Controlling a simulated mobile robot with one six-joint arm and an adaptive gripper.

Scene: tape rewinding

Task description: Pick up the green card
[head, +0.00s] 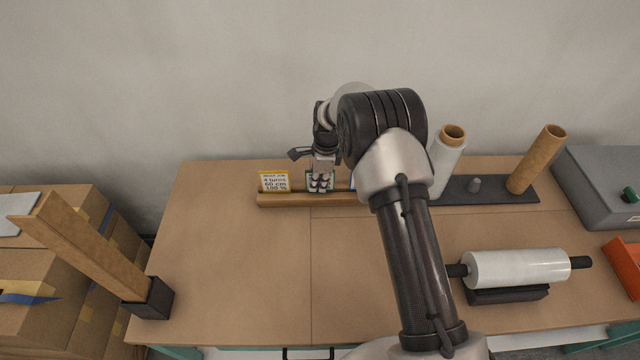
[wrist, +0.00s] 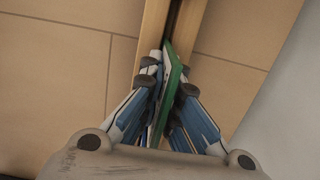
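The green card (head: 311,188) stands upright in the wooden rack (head: 275,200) at the back of the table. In the wrist view the green card (wrist: 174,72) shows nearly edge-on, green on one side and white on the other. My gripper (head: 321,183) is over the card, with its fingers one on each side. In the wrist view my gripper (wrist: 168,88) looks closed on the card, pads against both faces. The card's lower part is hidden by the fingers. The card still appears to be in the rack slot.
A yellow-edged card (head: 274,182) stands in the rack left of the green card. A blue-edged card (head: 353,184) is mostly hidden behind my arm. Film and cardboard rolls (head: 537,160) stand on a dark base at right.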

